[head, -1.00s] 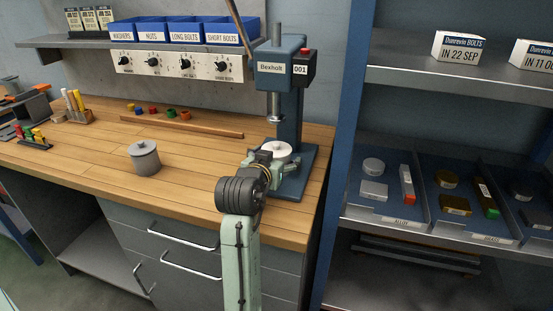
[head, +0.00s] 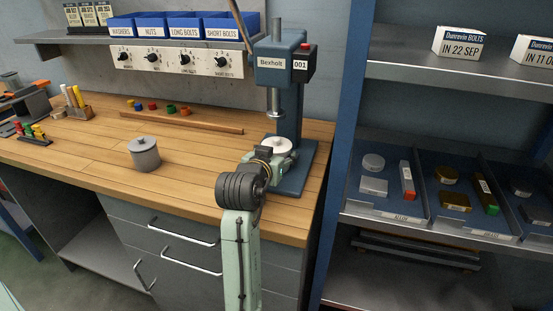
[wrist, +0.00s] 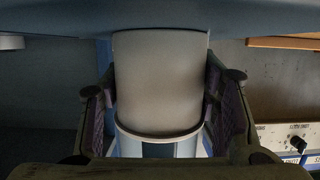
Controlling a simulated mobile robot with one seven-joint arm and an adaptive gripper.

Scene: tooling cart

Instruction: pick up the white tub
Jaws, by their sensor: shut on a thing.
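The white tub (head: 276,143) is at the base of the blue press in the head view, with its round white top showing. In the wrist view the tub (wrist: 160,80) fills the middle as a pale, rounded body between the two fingers. My gripper (head: 268,154) reaches it from the front, and the fingers hide its lower part in the head view. In the wrist view my gripper (wrist: 160,100) is shut on the tub, with one finger pad against each side. I cannot tell whether the tub touches the press base.
The press (head: 285,110) has its ram directly above the tub, with its column behind. A grey lidded pot (head: 144,154) stands to the left on the wooden bench (head: 90,155). A wooden strip (head: 195,123) lies behind. The bench between pot and press is clear.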

